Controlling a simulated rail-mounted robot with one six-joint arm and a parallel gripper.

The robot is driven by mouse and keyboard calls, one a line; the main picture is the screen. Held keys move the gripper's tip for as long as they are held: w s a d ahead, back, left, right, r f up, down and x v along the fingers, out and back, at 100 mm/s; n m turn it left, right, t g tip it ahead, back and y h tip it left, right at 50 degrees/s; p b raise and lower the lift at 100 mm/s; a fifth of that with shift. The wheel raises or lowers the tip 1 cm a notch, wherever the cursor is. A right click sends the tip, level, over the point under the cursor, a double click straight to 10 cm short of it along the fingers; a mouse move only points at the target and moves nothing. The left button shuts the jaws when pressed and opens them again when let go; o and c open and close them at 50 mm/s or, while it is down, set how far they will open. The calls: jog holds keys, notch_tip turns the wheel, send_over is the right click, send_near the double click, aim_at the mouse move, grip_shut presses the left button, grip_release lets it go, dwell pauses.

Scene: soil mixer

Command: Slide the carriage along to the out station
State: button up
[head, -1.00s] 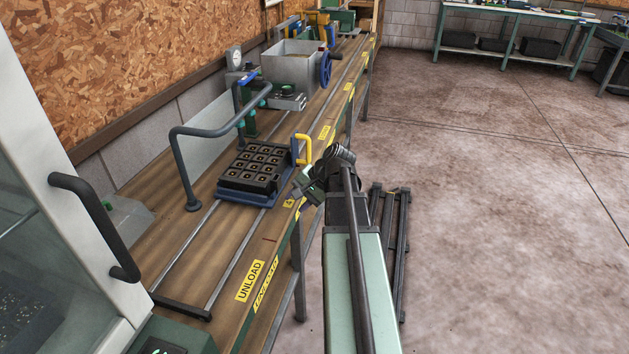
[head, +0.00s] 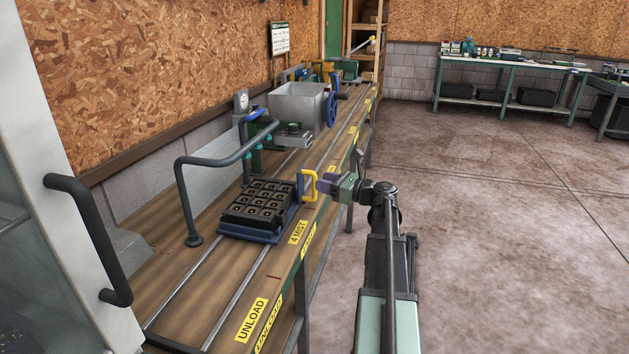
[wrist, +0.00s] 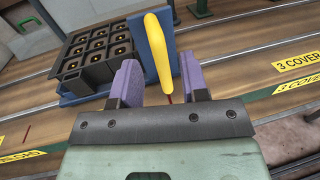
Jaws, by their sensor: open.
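The carriage (head: 250,236) is a blue base on two rails. It carries a black tray (head: 262,200) of several cells and has an upright blue plate with a yellow handle (head: 308,186) on its right side. It stands beside the "4 MIST" label (head: 298,232). The "UNLOAD" label (head: 252,320) is nearer the camera along the bench edge. My gripper (head: 322,187) is at the handle. In the wrist view my gripper's purple fingers (wrist: 160,80) are open, one on each side of the yellow handle (wrist: 158,50), with visible gaps.
A grey hopper with a blue wheel (head: 330,109) stands farther along the bench. A white cabinet with a black handle (head: 88,240) is at near left. The rails toward "UNLOAD" look clear.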

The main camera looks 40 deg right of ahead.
aim_at(314, 178)
jog(key=x, duration=0.4)
jog(key=shift+c, duration=0.2)
grip_shut()
jog(key=shift+a, duration=0.1)
